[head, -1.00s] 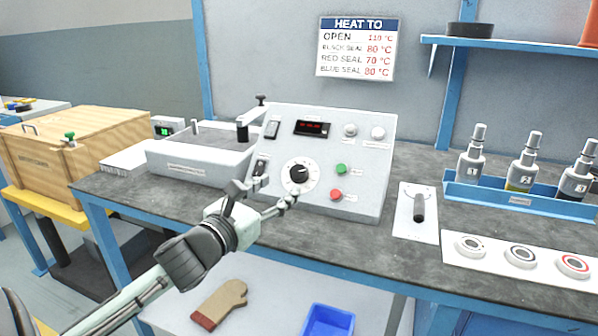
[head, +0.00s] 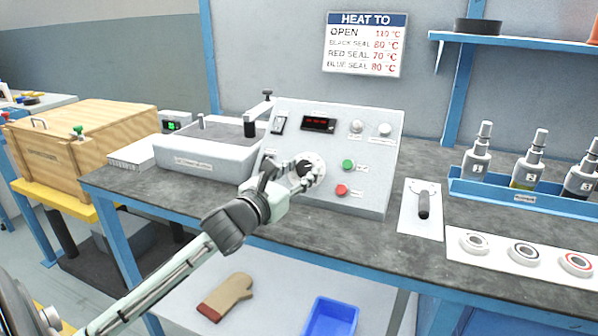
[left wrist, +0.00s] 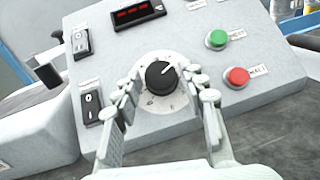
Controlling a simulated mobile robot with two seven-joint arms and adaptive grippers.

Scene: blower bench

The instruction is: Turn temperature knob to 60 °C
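The temperature knob is a black knob (left wrist: 160,75) on a round white dial on the sloped grey control panel (head: 375,185). In the left wrist view its pale pointer line is toward the upper right. In the head view the knob (head: 304,168) is partly hidden by my left gripper (head: 291,178). The left gripper also shows in the left wrist view (left wrist: 168,92), with its fingers apart on either side of the dial. I see a gap between each finger and the knob. My right gripper is not in view.
The panel has a red display (head: 318,124), a green button (head: 348,165), a red button (head: 342,190) and rocker switches (left wrist: 91,105). A grey basin (head: 205,165) stands left of it. A white card with a black-handled tool (head: 423,205) lies to the right.

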